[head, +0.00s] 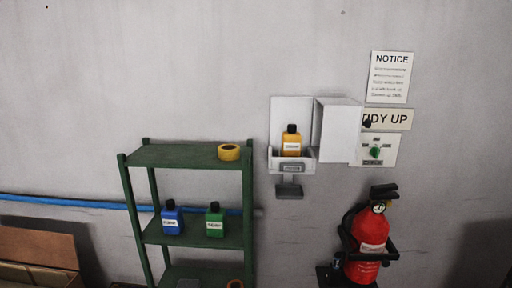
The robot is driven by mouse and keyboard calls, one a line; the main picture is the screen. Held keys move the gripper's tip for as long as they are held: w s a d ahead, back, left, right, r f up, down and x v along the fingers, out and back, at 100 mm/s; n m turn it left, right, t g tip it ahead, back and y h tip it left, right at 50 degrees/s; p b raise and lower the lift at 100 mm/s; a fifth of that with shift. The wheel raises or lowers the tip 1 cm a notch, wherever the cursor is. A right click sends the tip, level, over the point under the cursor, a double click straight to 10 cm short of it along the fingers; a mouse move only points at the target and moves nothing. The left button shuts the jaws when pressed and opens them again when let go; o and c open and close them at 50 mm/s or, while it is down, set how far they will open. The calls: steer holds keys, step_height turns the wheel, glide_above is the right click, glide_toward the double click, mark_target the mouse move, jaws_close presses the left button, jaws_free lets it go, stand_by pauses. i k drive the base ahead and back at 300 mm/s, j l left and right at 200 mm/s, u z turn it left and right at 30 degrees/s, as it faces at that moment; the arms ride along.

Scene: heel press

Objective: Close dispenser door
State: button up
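The white dispenser (280,125) is fixed to the wall right of the shelf. Its front is open, and an orange bottle (292,143) with a black cap stands inside. The white dispenser door (338,132) is swung out to the right, standing open and apart from the bottle. A small dark knob (367,123) shows at the door's outer edge. A dark grey lever or pad (289,192) hangs below the dispenser. My gripper is not in view.
A green shelf (180,156) holds a yellow tape roll (229,152), a blue bottle (172,218) and a green bottle (214,220). A red fire extinguisher (368,243) is mounted low right. A panel with a green knob (376,152) and signs (390,77) are behind the door.

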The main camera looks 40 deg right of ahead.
mark_target(338, 123)
steer(key=l+z, duration=0.1)
steer(key=l, duration=0.9)
steer(key=l+z, duration=0.15)
steer(key=l, duration=0.8)
steer(key=i+l+z, duration=0.1)
steer(key=l, duration=0.9)
steer(key=i, duration=0.05)
